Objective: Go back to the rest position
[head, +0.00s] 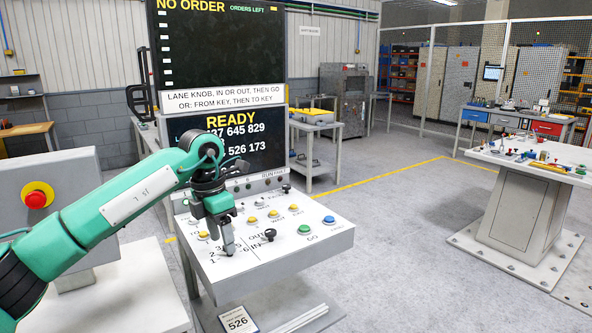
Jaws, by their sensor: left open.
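My left arm reaches in from the left, and its gripper (228,250) hangs pointing down over the left part of a white sloped control panel (295,262). The fingertips are close to the panel's surface near the printed lane marks; I cannot tell whether they touch it. Nothing shows between the fingers. A black knob (269,235) stands just right of the gripper. A green button (304,229) and a blue button (328,220) sit further right, with several yellow buttons behind. My right gripper is not in view.
A screen (220,45) reading "NO ORDER" rises behind the panel, with a "READY" display (230,130) below. A red stop button (36,199) on a grey box stands left. A white pedestal table (530,165) with small parts stands right. Open floor (400,230) lies between.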

